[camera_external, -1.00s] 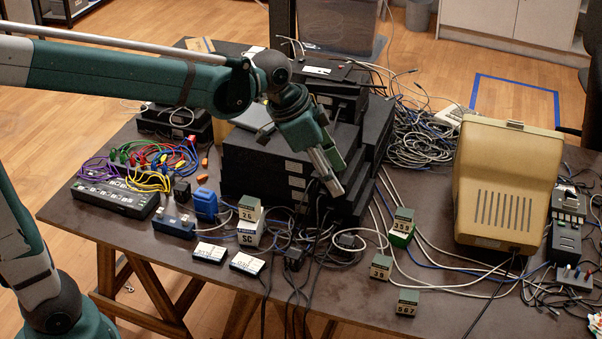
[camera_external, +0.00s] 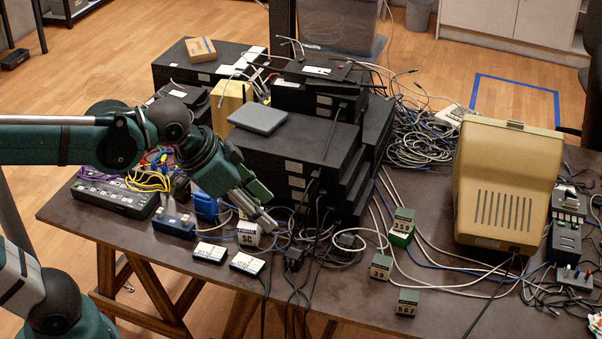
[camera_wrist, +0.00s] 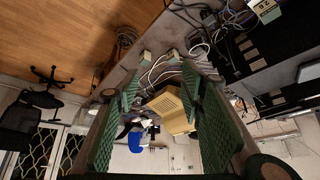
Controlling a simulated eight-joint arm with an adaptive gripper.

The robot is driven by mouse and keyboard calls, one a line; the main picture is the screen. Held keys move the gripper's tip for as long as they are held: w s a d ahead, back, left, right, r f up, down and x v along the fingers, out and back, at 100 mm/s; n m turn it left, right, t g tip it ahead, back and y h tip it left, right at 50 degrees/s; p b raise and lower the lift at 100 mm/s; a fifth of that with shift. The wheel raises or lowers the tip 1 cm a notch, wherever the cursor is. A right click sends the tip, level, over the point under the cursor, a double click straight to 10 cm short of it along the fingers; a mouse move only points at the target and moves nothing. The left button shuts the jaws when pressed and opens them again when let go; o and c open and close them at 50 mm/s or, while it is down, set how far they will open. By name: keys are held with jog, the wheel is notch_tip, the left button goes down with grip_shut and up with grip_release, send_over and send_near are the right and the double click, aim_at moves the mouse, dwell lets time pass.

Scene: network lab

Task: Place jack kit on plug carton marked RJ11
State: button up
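I cannot read RJ11 on any label, nor tell which item is the jack kit. In the external view, a small carton marked SC (camera_external: 248,234) stands at the table's front left of centre. A carton marked 359 (camera_external: 401,227), one that seems to read 33 (camera_external: 381,267) and one marked 567 (camera_external: 407,302) stand to the right. Two flat black boxes with white labels, the left (camera_external: 210,252) and the right (camera_external: 247,263), lie near the front edge. My gripper (camera_external: 266,214) hangs over the SC carton, hiding its top area. In the wrist view its green fingers (camera_wrist: 160,85) are apart, with nothing held between them.
Stacked black equipment (camera_external: 290,150) with a grey flat box (camera_external: 257,118) rises behind my gripper. A beige monitor (camera_external: 508,185) stands at right. Cables (camera_external: 420,135) cross the table. A blue block (camera_external: 205,203) and a black cabled panel (camera_external: 115,196) lie at left.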

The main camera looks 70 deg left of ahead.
jog(key=s+f+n, duration=0.1)
jog(key=s+f, duration=0.1)
jog(key=s, duration=0.4)
jog(key=shift+s+d+f+t, duration=0.35)
jog(key=shift+d+f+t, duration=0.05)
notch_tip(320, 180, down, 14)
jog(key=b, duration=1.4)
jog(key=shift+f, duration=0.15)
dwell(0.4)
